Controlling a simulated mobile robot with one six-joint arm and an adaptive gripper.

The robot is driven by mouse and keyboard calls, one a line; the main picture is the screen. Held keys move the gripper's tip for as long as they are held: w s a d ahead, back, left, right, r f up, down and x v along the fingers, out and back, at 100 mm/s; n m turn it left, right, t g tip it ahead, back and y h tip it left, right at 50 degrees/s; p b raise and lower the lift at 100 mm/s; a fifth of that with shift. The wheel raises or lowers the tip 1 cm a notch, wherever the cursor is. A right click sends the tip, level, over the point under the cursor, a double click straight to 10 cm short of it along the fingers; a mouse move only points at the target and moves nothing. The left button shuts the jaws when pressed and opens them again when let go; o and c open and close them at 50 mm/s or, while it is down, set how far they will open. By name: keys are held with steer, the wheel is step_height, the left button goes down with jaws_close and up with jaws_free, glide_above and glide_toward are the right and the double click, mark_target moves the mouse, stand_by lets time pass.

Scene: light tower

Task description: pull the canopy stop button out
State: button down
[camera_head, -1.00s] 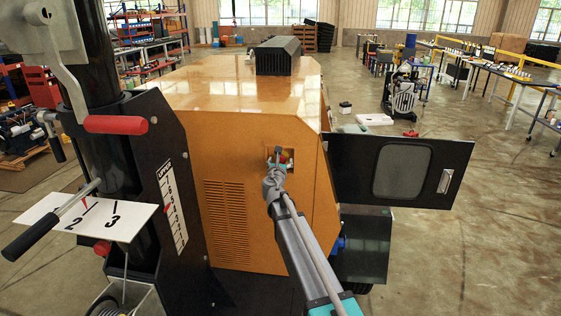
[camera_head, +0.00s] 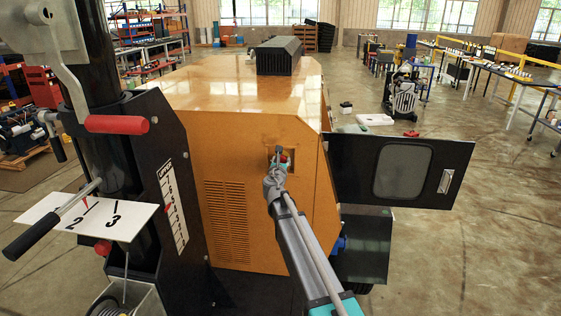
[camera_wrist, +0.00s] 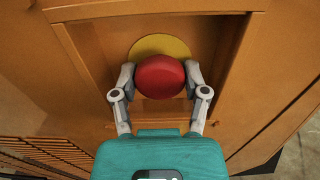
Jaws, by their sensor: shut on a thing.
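The canopy stop button is a round red knob (camera_wrist: 160,77) in front of a yellow disc (camera_wrist: 150,46), inside a recess in the orange canopy. In the wrist view my gripper (camera_wrist: 160,80) has one finger on each side of the red knob, and the fingers are shut on it. In the head view my gripper (camera_head: 278,160) is at the recess (camera_head: 298,160) on the canopy's end panel, and it hides most of the button. How far the knob stands out from the disc is hard to tell.
The orange canopy (camera_head: 215,95) has a vent grille (camera_head: 228,220) left of my arm. A black door (camera_head: 345,170) with a window stands open on the right. A mast with a red-gripped crank (camera_head: 115,124) stands on the left. The recess walls (camera_wrist: 240,60) are close around my fingers.

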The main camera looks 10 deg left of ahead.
steer(key=shift+s, duration=0.8)
steer(key=shift+c, duration=0.6)
jaws_free()
steer(key=shift+s, duration=0.15)
steer(key=shift+o, duration=0.2)
steer(key=s, duration=1.1)
steer(key=shift+s+a, duration=0.2)
steer(key=shift+s, duration=0.2)
